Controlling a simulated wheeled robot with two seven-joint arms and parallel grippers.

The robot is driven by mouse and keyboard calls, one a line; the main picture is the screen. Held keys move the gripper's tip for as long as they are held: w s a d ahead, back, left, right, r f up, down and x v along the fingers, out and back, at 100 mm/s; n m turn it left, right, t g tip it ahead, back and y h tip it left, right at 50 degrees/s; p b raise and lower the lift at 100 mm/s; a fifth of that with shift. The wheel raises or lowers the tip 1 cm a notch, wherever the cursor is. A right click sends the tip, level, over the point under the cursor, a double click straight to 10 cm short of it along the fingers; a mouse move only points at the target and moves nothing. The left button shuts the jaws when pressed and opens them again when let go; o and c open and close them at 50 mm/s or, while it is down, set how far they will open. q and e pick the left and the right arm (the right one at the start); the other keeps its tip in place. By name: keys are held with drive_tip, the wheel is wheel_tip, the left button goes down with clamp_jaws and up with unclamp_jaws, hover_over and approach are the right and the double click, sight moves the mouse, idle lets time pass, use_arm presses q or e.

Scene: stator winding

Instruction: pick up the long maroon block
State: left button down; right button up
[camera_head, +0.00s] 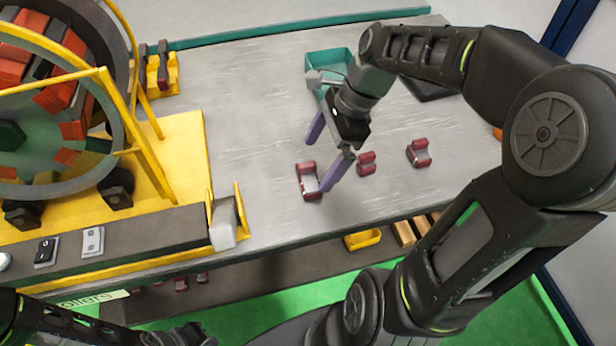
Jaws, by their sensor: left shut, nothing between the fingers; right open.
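The long maroon block (308,182) lies on the grey worktop near its front edge, with a pale grey middle and maroon ends. My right gripper (316,166) has two purple fingers spread apart, over and around the upper right side of this block. One fingertip is above the block and the other is at its lower right. I cannot tell if they touch it. The fingers are empty. My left gripper (180,337) shows only in part at the bottom edge, low and left, away from the worktop; its fingers are hardly visible.
Two shorter maroon blocks, one (366,164) close to the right gripper and another (418,153) further right, lie on the worktop. A teal tray (322,62) stands behind the gripper. A yellow stator fixture (178,150) fills the left. The worktop between is clear.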

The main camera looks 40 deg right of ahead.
sight(307, 176)
drive_tip(key=shift+a+f, duration=0.1)
drive_tip(key=shift+f, duration=0.1)
drive_tip(key=shift+w+x, duration=0.1)
drive_tip(key=shift+x, duration=1.2)
drive_tip(key=shift+w+x, duration=0.15)
drive_tip(key=shift+x, duration=1.15)
drive_tip(key=shift+r, duration=0.1)
drive_tip(key=c, duration=2)
